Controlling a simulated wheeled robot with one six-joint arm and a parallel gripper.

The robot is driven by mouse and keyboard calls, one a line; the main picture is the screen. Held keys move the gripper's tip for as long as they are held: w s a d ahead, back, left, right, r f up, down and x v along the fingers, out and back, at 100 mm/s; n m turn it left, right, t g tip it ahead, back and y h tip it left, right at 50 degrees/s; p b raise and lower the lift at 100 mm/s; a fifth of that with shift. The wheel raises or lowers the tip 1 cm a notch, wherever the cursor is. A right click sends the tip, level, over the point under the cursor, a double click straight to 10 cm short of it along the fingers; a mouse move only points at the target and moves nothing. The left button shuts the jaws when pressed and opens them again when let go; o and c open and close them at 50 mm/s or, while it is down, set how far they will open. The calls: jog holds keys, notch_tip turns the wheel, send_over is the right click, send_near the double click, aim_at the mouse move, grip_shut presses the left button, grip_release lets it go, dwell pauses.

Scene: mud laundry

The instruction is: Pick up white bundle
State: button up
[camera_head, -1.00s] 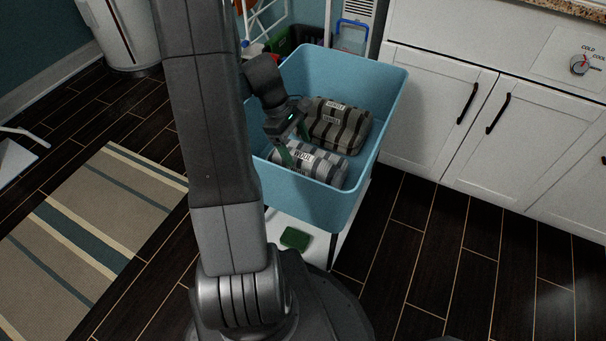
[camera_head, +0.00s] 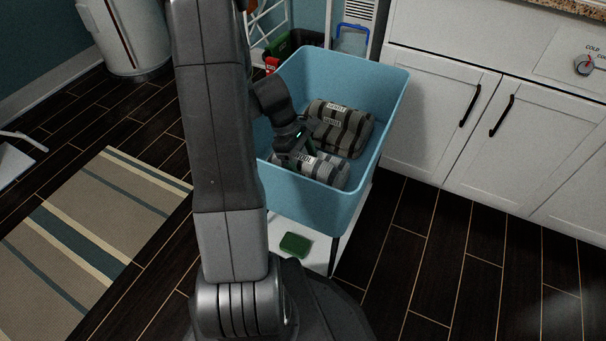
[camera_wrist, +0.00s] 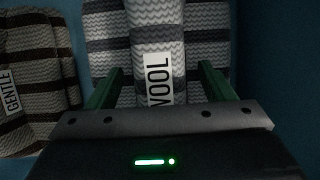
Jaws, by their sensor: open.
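The white bundle (camera_head: 325,170) is a light, grey-striped knit roll with a WOOL label. It lies in the near part of the blue tub (camera_head: 341,205). In the wrist view the bundle (camera_wrist: 160,35) lies ahead of and between the two green fingers of my gripper (camera_wrist: 160,85). The fingers are apart, one toward each side of its middle band. In the head view my gripper (camera_head: 300,150) is down inside the tub at the bundle's left end, partly hidden by my own wrist. Whether the fingers touch the bundle cannot be told.
A darker brown-striped bundle (camera_head: 340,125) lies behind the white one; its GENTLE label shows in the wrist view (camera_wrist: 12,92). The tub walls stand close around. A green block (camera_head: 295,244) lies on the white shelf below. White cabinets (camera_head: 440,110) stand to the right.

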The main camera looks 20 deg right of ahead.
jog(key=shift+f, duration=0.2)
dwell(0.3)
grip_shut()
